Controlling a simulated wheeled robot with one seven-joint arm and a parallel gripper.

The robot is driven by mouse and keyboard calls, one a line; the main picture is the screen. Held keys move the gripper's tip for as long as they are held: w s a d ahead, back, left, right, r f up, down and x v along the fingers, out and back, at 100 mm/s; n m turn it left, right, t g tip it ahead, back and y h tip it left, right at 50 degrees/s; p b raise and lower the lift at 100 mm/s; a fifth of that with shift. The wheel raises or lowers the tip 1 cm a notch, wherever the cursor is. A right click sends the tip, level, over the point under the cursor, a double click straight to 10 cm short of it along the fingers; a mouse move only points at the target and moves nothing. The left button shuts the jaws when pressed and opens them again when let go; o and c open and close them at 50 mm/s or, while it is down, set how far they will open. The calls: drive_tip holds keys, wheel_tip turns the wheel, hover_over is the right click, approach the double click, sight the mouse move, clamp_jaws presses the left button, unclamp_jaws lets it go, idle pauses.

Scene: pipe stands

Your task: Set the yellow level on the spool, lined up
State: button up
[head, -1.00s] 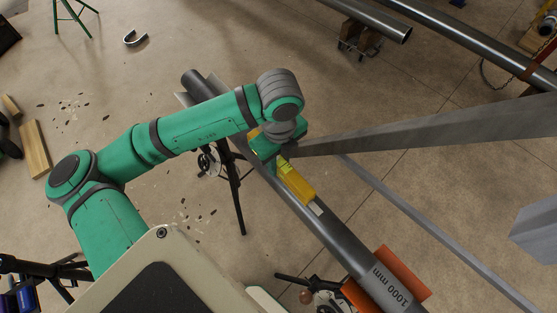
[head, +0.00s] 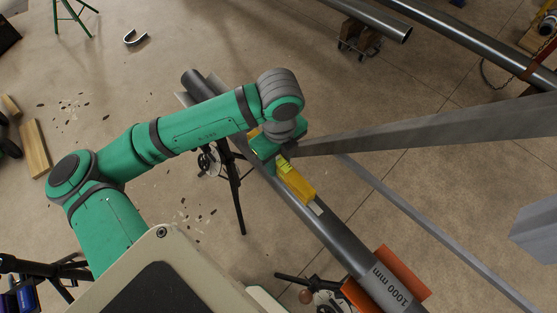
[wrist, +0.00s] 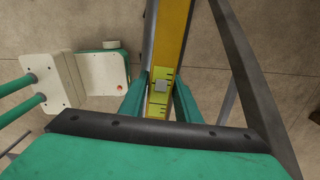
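The yellow level (head: 298,184) lies lengthwise along the grey pipe spool (head: 335,242) in the head view, its sides roughly parallel to the pipe. I cannot tell whether it touches the pipe or hangs just above it. My gripper (head: 268,148) is at the level's upper-left part, which it partly hides. In the wrist view, my gripper's green fingers (wrist: 162,104) stand close on both sides of the level (wrist: 172,32) and seem shut on it, by a yellow-green marked patch. A strip of the spool (wrist: 149,38) shows along the level's left side.
Orange blocks (head: 404,270) flank the pipe near its "1000 mm" mark. A grey beam (head: 430,128) crosses close on the right, with a thinner bar (head: 420,219) below it. A black stand leg (head: 236,195) stands under the pipe. Another pipe (head: 370,18) lies at the back.

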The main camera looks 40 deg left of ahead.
drive_tip(key=o, duration=0.6)
drive_tip(key=shift+r, duration=3.05)
wheel_tip(320, 180, up, 11)
drive_tip(key=shift+f, duration=0.1)
